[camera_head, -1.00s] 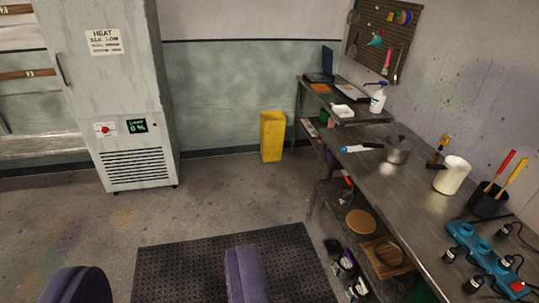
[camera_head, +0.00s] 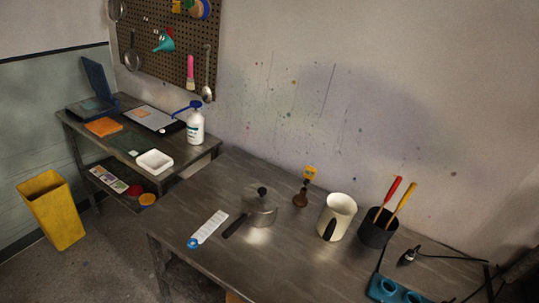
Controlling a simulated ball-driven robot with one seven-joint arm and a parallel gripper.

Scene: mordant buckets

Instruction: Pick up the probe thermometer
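I cannot tell for certain which thing is the probe thermometer. A small upright item with a yellow head (camera_head: 309,173) and a brown lower part stands on the metal bench, behind the lidded steel pot and left of the cream jug; it may be the thermometer. A flat white strip with a blue round end (camera_head: 207,229) lies near the bench's front edge, left of the pot. My gripper is outside the picture.
The metal bench (camera_head: 275,262) also holds a lidded steel pot (camera_head: 260,209), a cream jug (camera_head: 336,218), a black pot (camera_head: 377,228) with red and yellow handles, and a blue socket block (camera_head: 390,290).

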